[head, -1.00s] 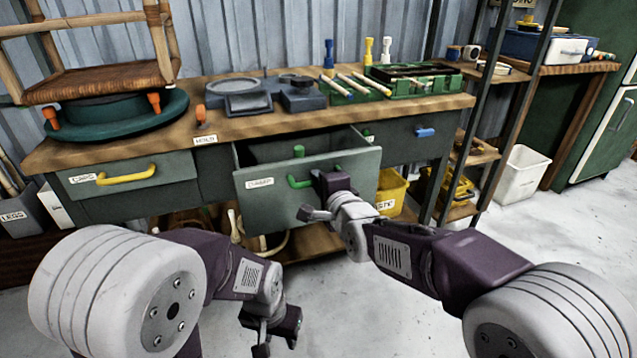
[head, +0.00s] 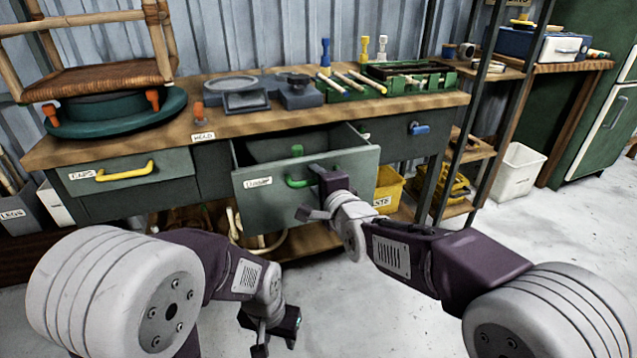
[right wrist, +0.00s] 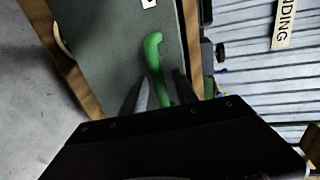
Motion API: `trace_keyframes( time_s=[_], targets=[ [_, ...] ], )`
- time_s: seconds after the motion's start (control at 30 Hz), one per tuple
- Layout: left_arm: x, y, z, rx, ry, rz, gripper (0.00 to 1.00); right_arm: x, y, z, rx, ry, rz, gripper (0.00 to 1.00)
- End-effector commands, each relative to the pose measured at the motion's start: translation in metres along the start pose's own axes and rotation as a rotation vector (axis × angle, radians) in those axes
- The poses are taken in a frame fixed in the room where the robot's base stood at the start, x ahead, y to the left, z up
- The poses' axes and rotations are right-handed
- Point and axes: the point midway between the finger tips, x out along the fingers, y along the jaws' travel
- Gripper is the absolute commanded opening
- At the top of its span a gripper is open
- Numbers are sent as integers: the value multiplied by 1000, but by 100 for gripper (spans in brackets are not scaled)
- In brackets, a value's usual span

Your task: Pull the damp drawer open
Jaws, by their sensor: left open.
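The damp drawer (head: 340,195) stands pulled out from the middle of the bench. Its grey-green front has a white label and a green handle (head: 297,182). My right gripper (head: 318,172) is at the right end of the handle. In the right wrist view, the handle (right wrist: 153,52) runs between the two closely set fingers (right wrist: 160,92), which look shut on it. My left gripper (head: 275,338) is open and empty, low in front of the bench and apart from it.
The caps drawer (head: 130,185) with a yellow handle is shut at left. A blue-handled drawer (head: 400,140) is at right. A yellow waste bin (head: 388,190) stands behind the open drawer's right side. The floor (head: 390,310) before the bench is clear.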

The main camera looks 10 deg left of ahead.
Motion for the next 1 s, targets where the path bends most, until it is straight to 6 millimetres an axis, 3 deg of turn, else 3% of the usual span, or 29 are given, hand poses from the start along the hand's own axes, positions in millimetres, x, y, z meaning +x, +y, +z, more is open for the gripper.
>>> trace_keyframes(
  time_s=[0.17, 0.5, 1.0],
  targets=[
    [-9, 0, -1, 0, 0, 0, 42, -21, -3, 0, -1, 0, 0, 36],
    [-29, 1, -3, 0, 0, 0, 42, -83, -2, 0, 0, -1, 0, 36],
    [-29, 1, -3, 0, 0, 0, 42, -90, 0, 0, 0, 0, 0, 36]
  ],
)
